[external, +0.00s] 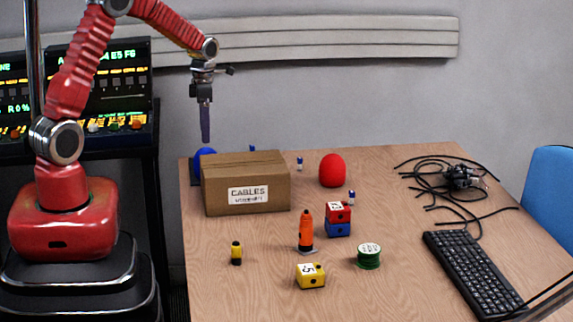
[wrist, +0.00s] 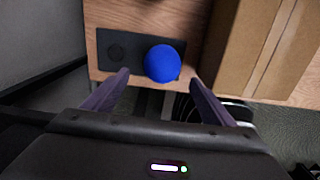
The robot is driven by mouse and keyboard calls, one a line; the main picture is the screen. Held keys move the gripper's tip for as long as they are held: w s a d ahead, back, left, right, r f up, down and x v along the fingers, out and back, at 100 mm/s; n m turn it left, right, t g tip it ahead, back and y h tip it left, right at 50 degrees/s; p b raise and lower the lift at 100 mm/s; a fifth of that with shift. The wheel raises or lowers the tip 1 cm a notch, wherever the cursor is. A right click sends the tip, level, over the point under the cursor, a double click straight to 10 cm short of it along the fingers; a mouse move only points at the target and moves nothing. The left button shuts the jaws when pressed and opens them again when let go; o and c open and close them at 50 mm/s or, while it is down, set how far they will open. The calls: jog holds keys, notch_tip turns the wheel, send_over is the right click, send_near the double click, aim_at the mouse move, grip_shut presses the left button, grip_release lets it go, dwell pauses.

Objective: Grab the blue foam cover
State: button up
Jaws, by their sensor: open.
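The blue foam cover (external: 204,157) is a rounded blue piece at the table's back left corner in the external view, partly hidden behind the cardboard box. In the wrist view the blue foam cover (wrist: 164,63) sits on the right part of a dark plate (wrist: 117,40), close to the table edge. My gripper (external: 205,138) is above the blue cover in the external view. In the wrist view my gripper's fingers (wrist: 158,80) are spread apart, one on each side of the blue cover in the picture. Nothing is between them in their grasp.
A cardboard box (external: 246,200) labelled CABLES stands right beside the cover. A red foam cover (external: 332,171), an orange screwdriver-like piece (external: 306,231), coloured blocks (external: 338,219), a green spool (external: 368,256), a keyboard (external: 475,272) and tangled black cables (external: 459,178) lie farther right.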

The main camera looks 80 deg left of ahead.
aim_at(206, 148)
notch_tip(206, 148, down, 7)
jog(key=shift+f, duration=0.15)
jog(key=shift+f, duration=0.1)
dwell(0.3)
jog(key=f, duration=0.3)
jog(key=shift+d+f, duration=0.3)
jog(key=shift+f, duration=0.75)
jog(key=shift+c, duration=0.4)
jog(key=c, duration=1)
